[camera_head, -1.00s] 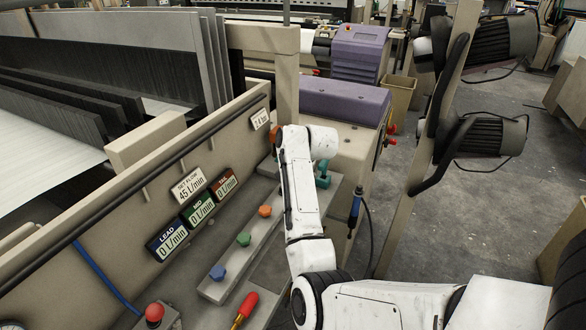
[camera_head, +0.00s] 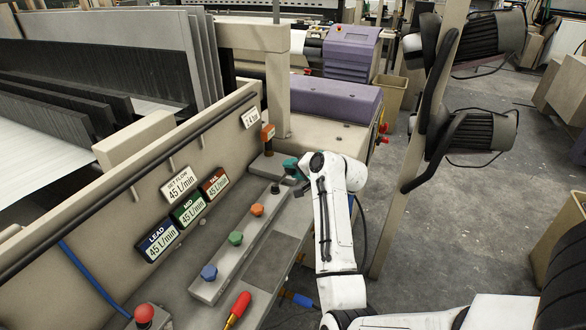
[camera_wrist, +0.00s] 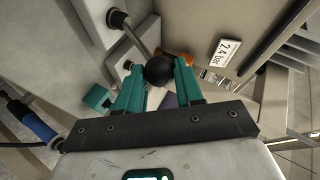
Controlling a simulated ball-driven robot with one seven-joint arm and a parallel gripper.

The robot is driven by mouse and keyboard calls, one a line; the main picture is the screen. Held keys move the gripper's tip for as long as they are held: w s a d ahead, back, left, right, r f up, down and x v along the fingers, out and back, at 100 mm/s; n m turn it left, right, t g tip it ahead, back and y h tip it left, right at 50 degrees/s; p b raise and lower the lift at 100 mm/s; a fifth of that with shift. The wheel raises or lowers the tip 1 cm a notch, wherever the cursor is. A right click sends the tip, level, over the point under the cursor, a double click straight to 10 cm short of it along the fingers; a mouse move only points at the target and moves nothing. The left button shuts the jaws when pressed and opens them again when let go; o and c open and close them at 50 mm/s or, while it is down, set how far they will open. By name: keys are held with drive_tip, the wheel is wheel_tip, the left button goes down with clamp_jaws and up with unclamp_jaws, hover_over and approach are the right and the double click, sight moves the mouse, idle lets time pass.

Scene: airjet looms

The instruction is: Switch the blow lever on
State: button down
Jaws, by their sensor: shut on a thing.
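The blow lever shows in the wrist view as a metal rod with a black ball knob (camera_wrist: 159,71). The rod runs from a round black socket on the console to the ball. My gripper (camera_head: 292,167) has teal fingers and is over the far end of the console in the head view. In the wrist view the two fingers of my gripper (camera_wrist: 160,66) are closed on either side of the ball. The LEAD (camera_head: 157,241), MID (camera_head: 187,211) and TAIL (camera_head: 214,185) displays each read 45 L/min, the same as the SET FLOW plate (camera_head: 180,181).
Blue (camera_head: 209,272), green (camera_head: 236,238) and orange (camera_head: 257,210) knobs line the console strip. A red button (camera_head: 144,314) and a red-handled tool (camera_head: 238,307) are nearer. An orange-topped post (camera_head: 268,132) stands by the beam. Dark motors (camera_head: 478,132) hang to the right over open floor.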

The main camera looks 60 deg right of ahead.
drive_tip(key=shift+s+f, duration=0.2)
drive_tip(key=shift+f, duration=0.25)
drive_tip(key=c, duration=1.1)
unclamp_jaws()
drive_tip(key=o, duration=0.4)
drive_tip(key=shift+w+r, duration=0.1)
drive_tip(key=shift+r, duration=0.05)
drive_tip(key=v, duration=1)
drive_tip(key=shift+s+a+r+b, duration=0.1)
drive_tip(key=shift+s+r+b, duration=0.05)
drive_tip(key=shift+s+b, duration=0.25)
